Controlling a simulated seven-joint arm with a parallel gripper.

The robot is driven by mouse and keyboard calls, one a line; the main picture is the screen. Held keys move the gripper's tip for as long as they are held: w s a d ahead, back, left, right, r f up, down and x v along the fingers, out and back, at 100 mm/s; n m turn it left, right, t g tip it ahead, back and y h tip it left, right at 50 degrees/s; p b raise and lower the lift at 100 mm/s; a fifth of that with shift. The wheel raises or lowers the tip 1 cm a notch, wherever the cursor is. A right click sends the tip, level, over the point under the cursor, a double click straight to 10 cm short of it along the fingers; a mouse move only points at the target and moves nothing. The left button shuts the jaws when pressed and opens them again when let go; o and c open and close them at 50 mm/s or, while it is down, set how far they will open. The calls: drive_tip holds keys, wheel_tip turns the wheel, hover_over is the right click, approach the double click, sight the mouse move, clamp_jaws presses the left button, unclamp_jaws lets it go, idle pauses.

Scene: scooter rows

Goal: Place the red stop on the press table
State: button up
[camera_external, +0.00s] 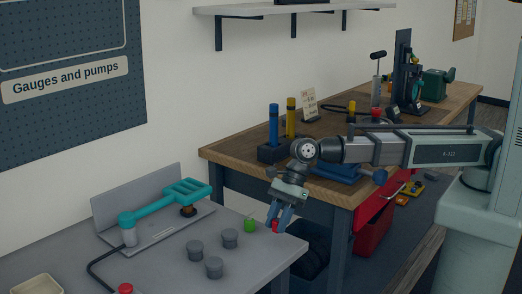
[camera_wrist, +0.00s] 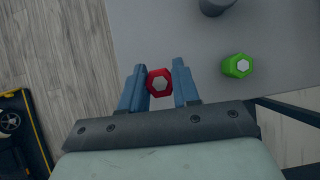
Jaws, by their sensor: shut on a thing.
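The red stop (camera_wrist: 160,80), a small hexagonal piece with a pale top, sits between the two fingers of my gripper (camera_wrist: 159,88) in the wrist view. The fingers are shut on its sides. In the external view my gripper (camera_external: 280,220) points down at the right edge of the grey table, with the red stop (camera_external: 275,226) low between its fingertips. I cannot tell whether the stop touches the tabletop. A tall dark device (camera_external: 404,75), perhaps a press, stands on the wooden bench (camera_external: 235,153) behind.
A green stop (camera_external: 250,225) stands close by on the grey table (camera_external: 255,268). Several grey knobs (camera_external: 214,267) and a teal-handled tool (camera_external: 165,205) stand further left. On the wooden bench, a block with blue and yellow handles (camera_external: 272,153) stands at the near end.

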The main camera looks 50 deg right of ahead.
drive_tip(key=shift+f, duration=1.75)
drive_tip(key=shift+f, duration=0.15)
drive_tip(key=o, duration=1)
drive_tip(key=shift+o, duration=0.2)
drive_tip(key=v, duration=1.2)
drive_tip(key=shift+r, duration=0.2)
